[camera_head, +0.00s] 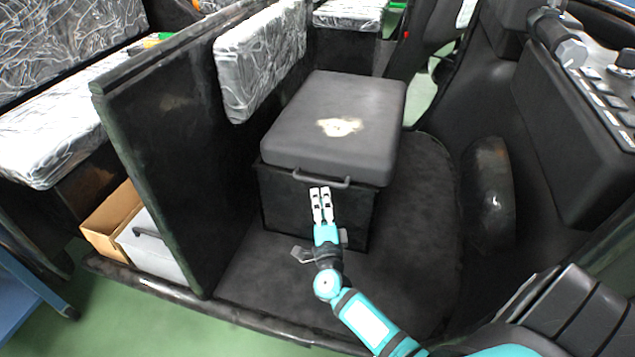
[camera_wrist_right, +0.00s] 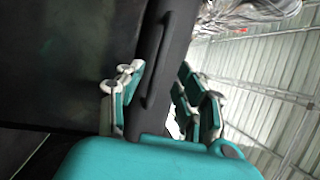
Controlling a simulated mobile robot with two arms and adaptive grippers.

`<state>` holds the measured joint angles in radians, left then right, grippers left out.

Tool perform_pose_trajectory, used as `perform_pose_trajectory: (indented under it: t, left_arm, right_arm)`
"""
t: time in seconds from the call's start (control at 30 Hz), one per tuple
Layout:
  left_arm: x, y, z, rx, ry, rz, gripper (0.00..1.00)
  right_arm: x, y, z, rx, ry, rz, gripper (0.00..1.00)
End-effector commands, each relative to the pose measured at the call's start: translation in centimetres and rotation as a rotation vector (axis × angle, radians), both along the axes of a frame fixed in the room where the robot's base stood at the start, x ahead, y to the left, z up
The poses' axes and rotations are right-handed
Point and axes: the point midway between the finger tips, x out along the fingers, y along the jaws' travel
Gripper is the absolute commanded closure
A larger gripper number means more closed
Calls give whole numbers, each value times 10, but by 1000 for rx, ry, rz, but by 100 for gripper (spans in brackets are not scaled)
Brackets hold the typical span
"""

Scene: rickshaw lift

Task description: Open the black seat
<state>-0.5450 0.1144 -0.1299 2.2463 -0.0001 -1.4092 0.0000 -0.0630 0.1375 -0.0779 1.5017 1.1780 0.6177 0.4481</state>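The black seat (camera_head: 335,125) is a dark grey cushion lid, shut on a black box base (camera_head: 285,205) in the middle of the head view. A bar handle (camera_head: 322,182) runs along its front edge. My right gripper (camera_head: 320,190) is just below the handle, its fingertips close to it. In the right wrist view the handle (camera_wrist_right: 158,62) lies ahead, in line with the gap between the fingers of my right gripper (camera_wrist_right: 160,88). The fingers are apart with nothing gripped. I cannot tell whether a fingertip touches the handle. My left gripper is not in view.
A black partition (camera_head: 165,150) stands left of the seat, with a plastic-wrapped cushion (camera_head: 260,60) behind it. A cardboard box (camera_head: 108,222) and a grey bin (camera_head: 155,245) sit further left. A black console (camera_head: 580,130) is at right. The dark floor (camera_head: 420,220) right of the seat is clear.

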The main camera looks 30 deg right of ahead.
Motion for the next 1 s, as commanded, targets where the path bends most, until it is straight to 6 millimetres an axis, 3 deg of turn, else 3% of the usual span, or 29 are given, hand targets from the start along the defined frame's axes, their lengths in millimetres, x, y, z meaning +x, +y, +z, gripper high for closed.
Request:
perform_pose_trajectory:
  t: [0.1, 0.3, 0.77, 1.0]
  left_arm:
    - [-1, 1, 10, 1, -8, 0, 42]
    - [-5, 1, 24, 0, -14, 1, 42]
    - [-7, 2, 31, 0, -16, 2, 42]
    - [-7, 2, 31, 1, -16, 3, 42]
  right_arm:
    - [23, -12, 4, -3, -2, -1, 64]
    - [49, -25, 9, -2, -1, -1, 64]
    - [60, -30, 12, -2, 1, 0, 64]
    - [60, -30, 12, -2, 1, 0, 95]
